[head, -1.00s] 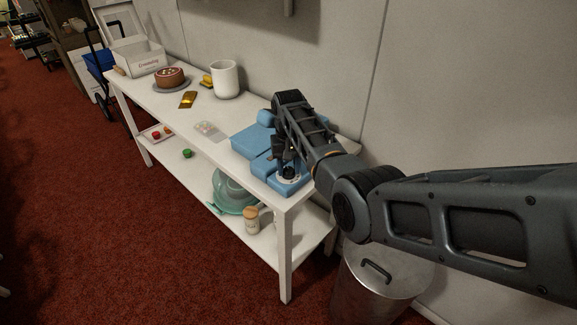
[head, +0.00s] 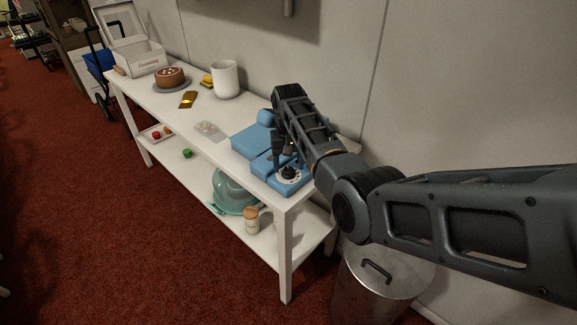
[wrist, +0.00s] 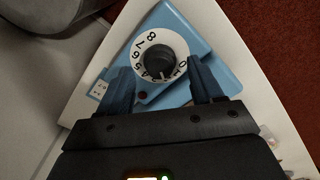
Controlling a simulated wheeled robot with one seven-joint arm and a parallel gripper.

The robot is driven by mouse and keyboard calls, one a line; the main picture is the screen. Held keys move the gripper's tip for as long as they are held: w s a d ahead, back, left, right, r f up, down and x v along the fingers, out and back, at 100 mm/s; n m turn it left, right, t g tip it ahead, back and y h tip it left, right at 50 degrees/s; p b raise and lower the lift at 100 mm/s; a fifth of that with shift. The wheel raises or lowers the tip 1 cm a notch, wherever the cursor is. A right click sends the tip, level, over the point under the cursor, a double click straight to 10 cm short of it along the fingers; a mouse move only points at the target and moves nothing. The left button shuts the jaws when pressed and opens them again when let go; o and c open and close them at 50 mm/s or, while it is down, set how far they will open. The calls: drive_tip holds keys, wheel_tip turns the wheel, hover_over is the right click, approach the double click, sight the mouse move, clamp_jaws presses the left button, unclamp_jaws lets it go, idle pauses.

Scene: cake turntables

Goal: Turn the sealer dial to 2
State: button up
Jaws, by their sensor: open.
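The blue sealer (head: 252,143) sits at the near right end of the white table. Its dial (head: 290,175) has a black knob on a white numbered ring. In the wrist view the knob (wrist: 159,60) sits inside the ring (wrist: 141,54), with 5 to 8 readable on the left and 0 and 1 at the right. The knob covers some figures, and I cannot tell exactly which one its pointer meets. My gripper (wrist: 160,72) is open and empty, its fingers apart on the lower left and lower right of the knob, not gripping it. In the head view my gripper (head: 284,154) is just behind the dial, partly hidden.
A white canister (head: 225,80), a cake (head: 170,77) and a white box (head: 140,60) stand farther along the white table (head: 190,115). The wall is close behind. A metal bin (head: 375,285) stands at the table's right end. Red carpet lies open in front.

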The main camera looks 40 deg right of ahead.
sight(289, 169)
wheel_tip(289, 169, up, 6)
drive_tip(key=shift+r, duration=0.25)
drive_tip(key=shift+s+f, duration=0.1)
idle(0.5)
